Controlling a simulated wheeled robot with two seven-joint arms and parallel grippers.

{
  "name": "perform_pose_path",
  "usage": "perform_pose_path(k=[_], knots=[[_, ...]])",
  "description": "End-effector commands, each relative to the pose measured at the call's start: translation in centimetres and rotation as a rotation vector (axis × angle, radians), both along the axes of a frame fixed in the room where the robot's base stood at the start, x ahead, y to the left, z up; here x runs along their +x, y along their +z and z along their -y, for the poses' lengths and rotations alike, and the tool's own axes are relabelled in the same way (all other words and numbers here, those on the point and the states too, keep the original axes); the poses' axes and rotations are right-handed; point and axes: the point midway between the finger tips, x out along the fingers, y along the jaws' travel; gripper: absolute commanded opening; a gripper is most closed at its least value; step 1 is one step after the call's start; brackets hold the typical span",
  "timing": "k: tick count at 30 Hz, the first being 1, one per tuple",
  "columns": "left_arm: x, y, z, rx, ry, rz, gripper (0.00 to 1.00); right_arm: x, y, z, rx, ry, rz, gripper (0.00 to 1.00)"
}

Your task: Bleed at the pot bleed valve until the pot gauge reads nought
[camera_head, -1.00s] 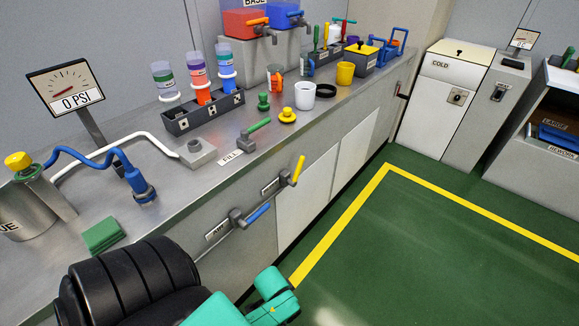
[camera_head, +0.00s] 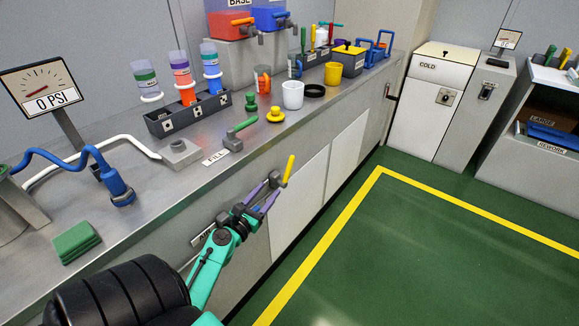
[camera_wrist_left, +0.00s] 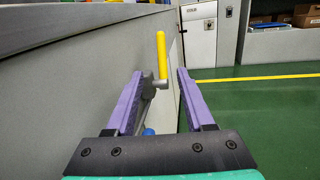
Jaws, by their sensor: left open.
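The gauge (camera_head: 42,90) at the back left reads 0 PSI; I cannot tell whether it is the pot gauge. A grey metal pot (camera_head: 18,218) with a blue hose is cut off at the left edge, its top mostly out of view. A yellow lever (camera_head: 289,170) stands upright on the bench front; it also shows in the wrist view (camera_wrist_left: 161,52). Its valve label is hidden or unreadable. My left gripper (camera_head: 273,187) is open at the lever's valve. In the wrist view the lever appears between the purple fingers (camera_wrist_left: 160,75), with no visible grip. My right gripper is not in view.
A blue lever end (camera_wrist_left: 149,132) shows low between the fingers. The bench top holds a green lever valve (camera_head: 236,134), a green block (camera_head: 75,242), a tube rack (camera_head: 188,115) and cups. The green floor (camera_head: 430,250) on the right is clear.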

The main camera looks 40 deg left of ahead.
Motion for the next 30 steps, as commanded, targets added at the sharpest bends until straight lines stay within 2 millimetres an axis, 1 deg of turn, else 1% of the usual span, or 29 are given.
perform_pose_path(k=[2, 4, 8, 12, 15, 18, 21, 28, 29, 30], knots=[[1.0, 0.3, -0.2, -0.003, 0.000, 0.004, 0.53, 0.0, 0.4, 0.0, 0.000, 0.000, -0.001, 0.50], [2.3, 0.5, -0.4, 0.000, -0.002, 0.004, 0.53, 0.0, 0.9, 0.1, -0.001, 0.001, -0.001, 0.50], [5.7, 0.5, -1.0, 0.003, -0.004, 0.003, 0.53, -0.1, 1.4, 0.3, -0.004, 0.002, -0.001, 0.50], [9.5, 0.2, -1.7, 0.004, -0.004, 0.003, 0.53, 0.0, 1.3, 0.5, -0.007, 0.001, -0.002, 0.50], [11.7, 0.2, -2.2, 0.005, -0.005, 0.002, 0.53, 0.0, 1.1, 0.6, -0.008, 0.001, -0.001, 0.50], [13.3, 0.0, -2.5, 0.004, -0.006, 0.001, 0.53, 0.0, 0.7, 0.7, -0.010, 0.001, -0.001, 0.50], [14.0, 0.0, -2.6, 0.005, -0.006, -0.001, 0.53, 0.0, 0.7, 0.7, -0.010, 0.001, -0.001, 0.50], [14.1, 0.0, -2.6, 0.005, -0.006, -0.001, 0.53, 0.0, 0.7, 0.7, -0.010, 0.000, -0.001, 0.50], [14.1, 0.1, -2.6, 0.005, -0.006, -0.001, 0.46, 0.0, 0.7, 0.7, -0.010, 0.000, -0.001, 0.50], [14.1, 0.1, -2.6, 0.005, -0.006, -0.001, 0.30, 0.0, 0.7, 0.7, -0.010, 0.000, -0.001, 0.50]])
